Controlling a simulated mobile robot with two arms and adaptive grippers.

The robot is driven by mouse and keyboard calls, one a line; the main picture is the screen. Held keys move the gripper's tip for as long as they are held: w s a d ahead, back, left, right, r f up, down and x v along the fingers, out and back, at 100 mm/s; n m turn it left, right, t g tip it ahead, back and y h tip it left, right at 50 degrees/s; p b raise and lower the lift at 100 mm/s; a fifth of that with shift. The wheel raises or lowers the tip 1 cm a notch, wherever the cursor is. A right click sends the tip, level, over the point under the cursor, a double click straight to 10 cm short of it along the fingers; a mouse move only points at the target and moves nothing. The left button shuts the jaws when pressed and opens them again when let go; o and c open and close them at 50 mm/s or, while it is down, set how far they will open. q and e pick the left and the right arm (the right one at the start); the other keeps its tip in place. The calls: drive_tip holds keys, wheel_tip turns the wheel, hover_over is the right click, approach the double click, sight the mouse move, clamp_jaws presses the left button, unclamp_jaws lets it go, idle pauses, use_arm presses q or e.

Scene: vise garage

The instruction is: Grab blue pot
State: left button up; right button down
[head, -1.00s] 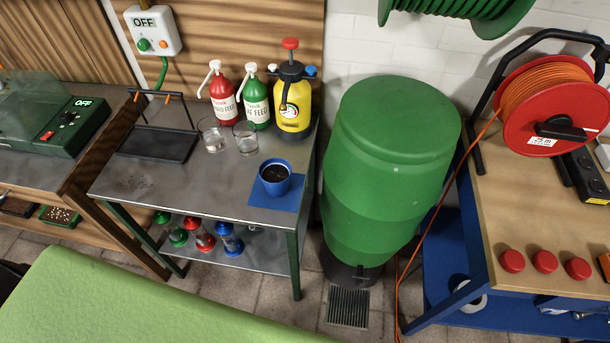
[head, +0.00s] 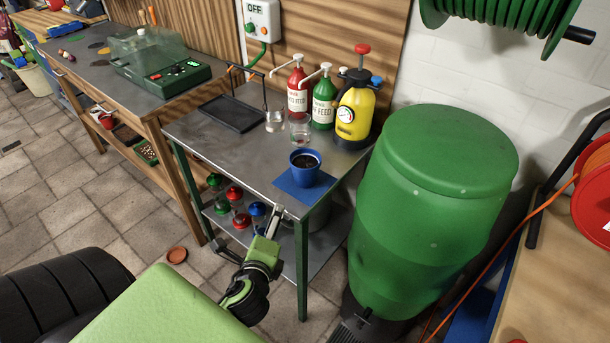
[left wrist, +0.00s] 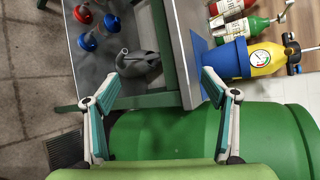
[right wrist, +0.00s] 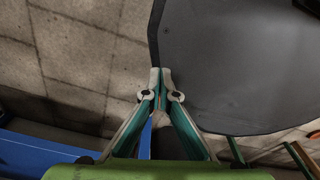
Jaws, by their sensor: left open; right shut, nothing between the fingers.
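The blue pot (head: 304,168), filled with dark soil, stands upright on a blue mat (head: 297,189) near the front right corner of the metal table (head: 235,141). My left gripper (head: 250,232) is open in front of the table's front edge, lower than the pot and apart from it. In the left wrist view the pot (left wrist: 228,60) shows sideways, beyond the right fingertip and not between the fingers of the left gripper (left wrist: 160,92). My right gripper (right wrist: 160,82) is shut and empty in the right wrist view, out of the head view.
Two glasses (head: 300,130), a red bottle (head: 297,92), a green bottle (head: 323,103) and a yellow sprayer (head: 354,112) stand behind the pot. A big green barrel (head: 430,200) stands right of the table. A black tray (head: 232,112) lies at left.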

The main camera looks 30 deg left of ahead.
use_arm(q)
wheel_tip(320, 180, up, 5)
drive_tip(key=w+m+t, duration=0.3)
drive_tip(key=m, duration=0.3)
drive_tip(key=m+t+h, duration=0.2)
drive_tip(key=m+t, duration=0.1)
drive_tip(key=m, duration=0.7)
approach(299, 171)
drive_tip(key=p+x, duration=0.1)
drive_tip(key=x, duration=0.8)
drive_tip(key=shift+p+x, duration=0.45)
drive_tip(key=shift+x, duration=2.45)
drive_tip(key=shift+d+f, duration=0.1)
drive_tip(key=shift+f, duration=0.05)
drive_tip(key=c, duration=1.3)
drive_tip(key=shift+c, duration=0.7)
use_arm(e)
drive_tip(key=shift+w+d+r, duration=0.1)
drive_tip(key=shift+d+r, duration=0.2)
drive_tip(key=shift+r, duration=0.45)
